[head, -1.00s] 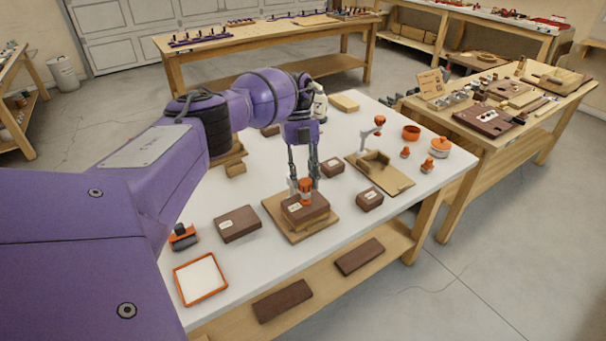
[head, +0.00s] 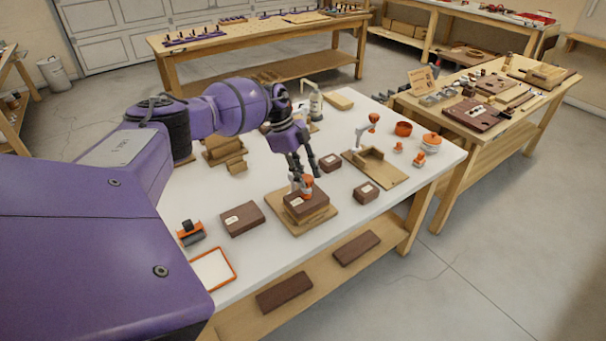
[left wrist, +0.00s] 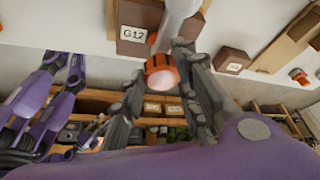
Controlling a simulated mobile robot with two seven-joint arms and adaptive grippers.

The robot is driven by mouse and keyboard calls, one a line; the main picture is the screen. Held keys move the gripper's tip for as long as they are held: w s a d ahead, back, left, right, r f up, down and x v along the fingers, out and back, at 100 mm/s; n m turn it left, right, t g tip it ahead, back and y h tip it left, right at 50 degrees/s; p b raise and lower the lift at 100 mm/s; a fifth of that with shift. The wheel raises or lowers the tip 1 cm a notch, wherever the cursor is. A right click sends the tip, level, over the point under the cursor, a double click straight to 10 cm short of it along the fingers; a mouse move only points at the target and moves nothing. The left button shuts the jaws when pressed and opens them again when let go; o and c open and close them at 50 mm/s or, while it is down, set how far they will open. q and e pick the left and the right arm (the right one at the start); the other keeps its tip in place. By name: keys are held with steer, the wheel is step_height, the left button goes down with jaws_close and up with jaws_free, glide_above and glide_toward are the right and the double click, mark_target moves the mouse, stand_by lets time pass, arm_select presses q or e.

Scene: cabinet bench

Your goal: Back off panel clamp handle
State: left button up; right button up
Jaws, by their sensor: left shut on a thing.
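The panel clamp has an orange handle (head: 307,183) and pale metal parts. It stands at a brown labelled block (head: 306,204) on a wooden base board (head: 275,205) near the table's front. My left gripper (head: 303,176) reaches down to the handle at a tilt, its dark fingers shut on it. In the left wrist view the orange handle (left wrist: 161,72) sits between the two fingers (left wrist: 170,88), at the end of a pale arm (left wrist: 178,18). The fingers partly hide the clamp.
A second clamp with an orange knob (head: 374,117) stands at a wooden fixture (head: 385,172) to the right. Brown blocks (head: 242,219) (head: 366,191) flank the base board. An orange-rimmed tray (head: 213,270) lies at front left. White tabletop shows between them.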

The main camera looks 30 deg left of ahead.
arm_select(q)
steer(key=shift+s+a+f+n, duration=0.1)
steer(key=shift+s+f+n, duration=0.25)
steer(key=shift+n, duration=0.15)
steer(key=o, duration=1)
steer(key=shift+s, duration=0.1)
steer(key=shift+r, duration=0.15)
steer(key=shift+w+r, duration=0.1)
steer(key=shift+w, duration=0.1)
steer(key=shift+r, duration=0.2)
steer(key=v, duration=1.1)
steer(key=shift+s+r, duration=0.2)
steer(key=shift+r, duration=0.05)
steer(key=shift+a, duration=0.1)
